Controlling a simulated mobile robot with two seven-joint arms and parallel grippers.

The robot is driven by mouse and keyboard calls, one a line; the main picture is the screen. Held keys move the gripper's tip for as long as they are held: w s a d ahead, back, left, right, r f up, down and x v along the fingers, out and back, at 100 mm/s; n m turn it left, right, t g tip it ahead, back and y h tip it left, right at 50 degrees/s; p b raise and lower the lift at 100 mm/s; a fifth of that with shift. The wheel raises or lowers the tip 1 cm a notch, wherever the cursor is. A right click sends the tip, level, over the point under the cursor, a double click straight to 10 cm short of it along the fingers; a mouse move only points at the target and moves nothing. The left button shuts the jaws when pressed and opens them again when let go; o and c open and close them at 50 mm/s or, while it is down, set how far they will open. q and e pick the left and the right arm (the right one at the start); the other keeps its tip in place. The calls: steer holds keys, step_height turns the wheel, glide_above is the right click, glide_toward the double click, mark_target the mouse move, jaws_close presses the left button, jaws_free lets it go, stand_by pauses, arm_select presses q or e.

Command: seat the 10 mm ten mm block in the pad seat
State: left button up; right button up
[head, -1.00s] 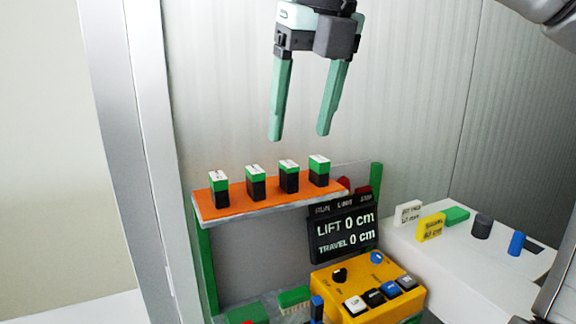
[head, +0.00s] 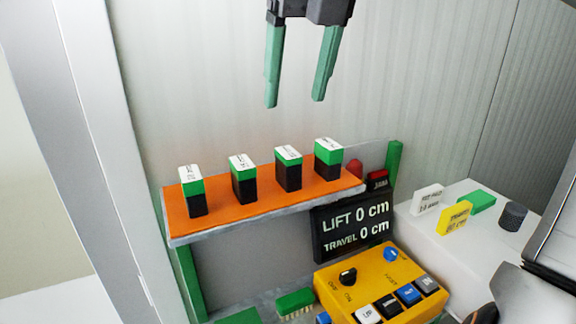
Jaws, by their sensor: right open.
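Several black blocks with green upper bands and white labelled tops stand upright in a row on an orange shelf (head: 222,221): a far left block (head: 193,190), a second block (head: 243,179), a third block (head: 288,168) and a far right block (head: 328,158). Their labels are too small to read, so I cannot tell which is the 10 mm one. I cannot make out the pad seat. My right gripper (head: 295,100) is open and empty, with its green fingers pointing down above the shelf, apart from the blocks. My left gripper is not in view.
A black display (head: 352,228) reads LIFT 0 cm and TRAVEL 0 cm. Below it is a yellow control box (head: 378,285) with knobs and buttons. A green brush (head: 296,304) lies left of it. A white bench (head: 425,236) at right holds tags and a dark cylinder (head: 512,216).

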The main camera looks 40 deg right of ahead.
mark_target(288, 151)
steer(key=x, duration=1)
steer(key=shift+s+d, duration=0.1)
steer(key=shift+d, duration=0.05)
steer(key=shift+r, duration=0.1)
jaws_close()
